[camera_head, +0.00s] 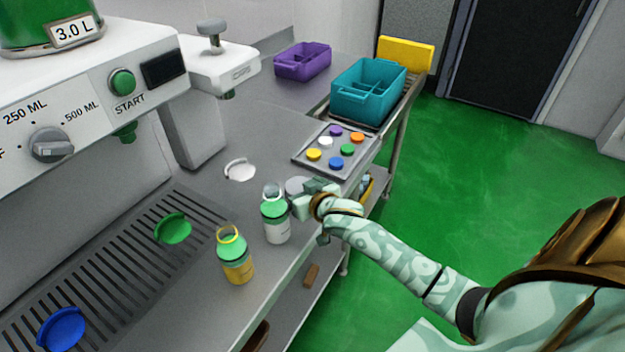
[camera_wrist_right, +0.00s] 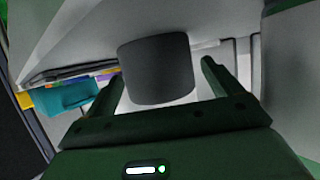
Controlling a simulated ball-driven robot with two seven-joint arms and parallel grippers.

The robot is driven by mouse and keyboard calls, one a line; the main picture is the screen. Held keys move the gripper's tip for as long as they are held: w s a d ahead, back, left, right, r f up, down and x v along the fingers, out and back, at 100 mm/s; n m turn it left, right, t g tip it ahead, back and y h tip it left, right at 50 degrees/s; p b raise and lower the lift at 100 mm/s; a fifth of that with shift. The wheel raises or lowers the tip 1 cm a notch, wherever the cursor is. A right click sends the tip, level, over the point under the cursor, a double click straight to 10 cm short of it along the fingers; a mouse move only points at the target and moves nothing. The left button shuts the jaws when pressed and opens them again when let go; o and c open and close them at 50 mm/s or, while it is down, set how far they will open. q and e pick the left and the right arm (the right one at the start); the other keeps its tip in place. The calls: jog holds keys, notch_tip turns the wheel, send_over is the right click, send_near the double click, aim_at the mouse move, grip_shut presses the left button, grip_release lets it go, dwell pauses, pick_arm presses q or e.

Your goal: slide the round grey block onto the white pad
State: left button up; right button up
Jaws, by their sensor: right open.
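The round grey block (camera_head: 296,185) sits on the steel counter, partly hidden by my right gripper in the head view. The white pad (camera_head: 240,171) is a flat round disc with a raised rim, to the left of the block and apart from it. My right gripper (camera_head: 305,197) is low over the counter, at the block's near right side. In the right wrist view the dark grey block (camera_wrist_right: 156,70) stands between the tips of the open fingers (camera_wrist_right: 161,72). I cannot tell whether either finger touches it. My left gripper is not in view.
A white-labelled bottle (camera_head: 276,224) stands close to my right gripper, and a yellow-filled bottle (camera_head: 236,262) stands nearer the front. A tray (camera_head: 309,164) of coloured discs lies behind the block. Teal (camera_head: 362,104) and purple (camera_head: 295,69) crates stand farther back. Counter between block and pad looks clear.

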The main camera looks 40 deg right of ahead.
jog(key=f+p+v, duration=0.1)
jog(key=p+v, duration=0.2)
jog(key=v, duration=0.8)
jog(key=s+f+p+v, duration=0.1)
jog(key=p+v, duration=0.3)
jog(key=v, duration=0.7)
jog(key=shift+f, duration=0.25)
